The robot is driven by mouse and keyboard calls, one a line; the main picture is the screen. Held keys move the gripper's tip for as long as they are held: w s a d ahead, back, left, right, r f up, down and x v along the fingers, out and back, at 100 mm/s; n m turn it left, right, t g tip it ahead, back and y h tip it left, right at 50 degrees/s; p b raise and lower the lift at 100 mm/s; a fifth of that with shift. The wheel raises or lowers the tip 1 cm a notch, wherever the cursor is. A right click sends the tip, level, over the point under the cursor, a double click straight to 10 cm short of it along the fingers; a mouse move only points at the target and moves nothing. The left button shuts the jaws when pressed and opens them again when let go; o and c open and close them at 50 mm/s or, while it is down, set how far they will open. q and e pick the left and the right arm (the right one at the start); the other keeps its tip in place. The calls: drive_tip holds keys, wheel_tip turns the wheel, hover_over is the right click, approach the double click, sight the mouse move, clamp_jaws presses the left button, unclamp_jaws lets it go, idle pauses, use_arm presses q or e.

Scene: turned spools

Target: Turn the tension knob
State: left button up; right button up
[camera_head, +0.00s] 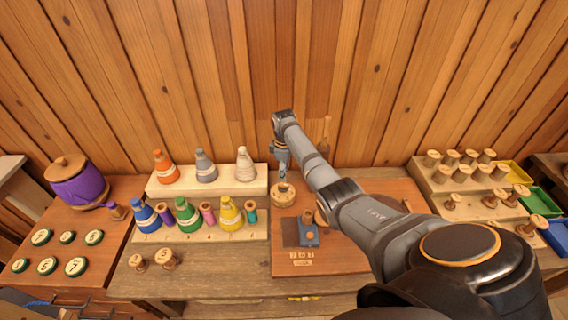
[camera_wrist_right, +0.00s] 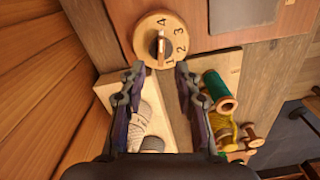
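The tension knob is a round wooden dial (camera_head: 284,196) on the red-brown board (camera_head: 350,258) in the head view. In the right wrist view the dial (camera_wrist_right: 146,22) carries the numerals 1 to 4. A dark centre with a pale pointer bar (camera_wrist_right: 161,53) sits on it, and the bar's lower end is near the 1. My right gripper (camera_head: 282,177) points down just above the dial in the head view. In the wrist view its fingers (camera_wrist_right: 158,72) are apart with nothing between them, on either side of the dial's near edge. My left gripper is in neither view.
Thread cones stand on a stepped pale rack (camera_head: 253,178) left of the board. A blue block device (camera_head: 308,236) sits on the board in front of the dial. A spool rack (camera_head: 440,200) is at the right. The plank wall (camera_head: 225,75) rises close behind.

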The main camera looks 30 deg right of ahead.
wheel_tip(320, 180, up, 6)
drive_tip(key=shift+f, duration=0.1)
idle(0.5)
